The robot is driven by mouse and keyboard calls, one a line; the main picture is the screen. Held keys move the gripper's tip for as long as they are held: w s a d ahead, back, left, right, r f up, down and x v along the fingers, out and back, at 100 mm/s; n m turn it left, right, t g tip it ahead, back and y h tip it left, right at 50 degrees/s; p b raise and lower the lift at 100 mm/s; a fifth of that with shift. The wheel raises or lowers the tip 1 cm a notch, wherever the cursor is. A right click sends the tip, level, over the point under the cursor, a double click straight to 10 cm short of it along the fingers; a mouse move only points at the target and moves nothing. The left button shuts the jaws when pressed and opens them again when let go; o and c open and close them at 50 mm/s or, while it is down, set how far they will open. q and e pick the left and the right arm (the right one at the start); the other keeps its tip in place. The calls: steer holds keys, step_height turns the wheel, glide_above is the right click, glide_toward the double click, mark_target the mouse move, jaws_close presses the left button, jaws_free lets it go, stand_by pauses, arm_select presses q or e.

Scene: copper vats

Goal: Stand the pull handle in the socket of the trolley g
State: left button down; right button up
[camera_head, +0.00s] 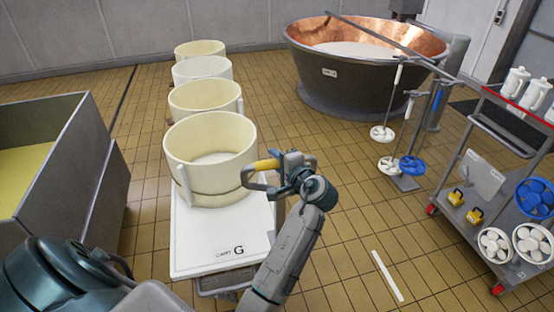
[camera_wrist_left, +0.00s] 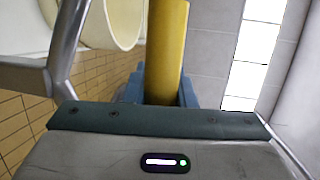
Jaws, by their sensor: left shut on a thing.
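The pull handle (camera_head: 267,165) has a yellow grip and a grey metal frame that bends down at its left. My left gripper (camera_head: 281,165) is shut on its yellow grip and holds it in the air, in front of the right side of the nearest cream tub. In the left wrist view the yellow grip (camera_wrist_left: 165,50) runs up from between the jaws, with a grey metal tube (camera_wrist_left: 68,38) at left. Trolley G (camera_head: 190,255), a white-topped cart labelled G, is below and left of the gripper. I cannot make out its socket. My right gripper is not in view.
A large cream tub (camera_head: 210,150) stands on trolley G, with several tubs in line behind. A grey vat (camera_head: 40,165) is at left. A copper vat (camera_head: 365,85), a tool stand (camera_head: 405,183) and a loaded red-railed rack (camera_head: 480,205) are at right. A white strip (camera_head: 387,276) lies on open floor.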

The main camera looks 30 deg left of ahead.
arm_select(q)
step_height(320, 180, down, 4)
steer(key=b, duration=0.3)
steer(key=shift+r, duration=0.25)
steer(key=shift+f+b, duration=0.3)
steer(key=shift+f, duration=0.2)
stand_by(0.7)
steer(key=shift+f+b, duration=0.75)
steer(key=shift+f, duration=0.55)
steer(key=shift+f+b, duration=0.8)
steer(key=shift+f, duration=0.55)
steer(key=shift+f+b, duration=0.4)
steer(key=shift+f, duration=0.25)
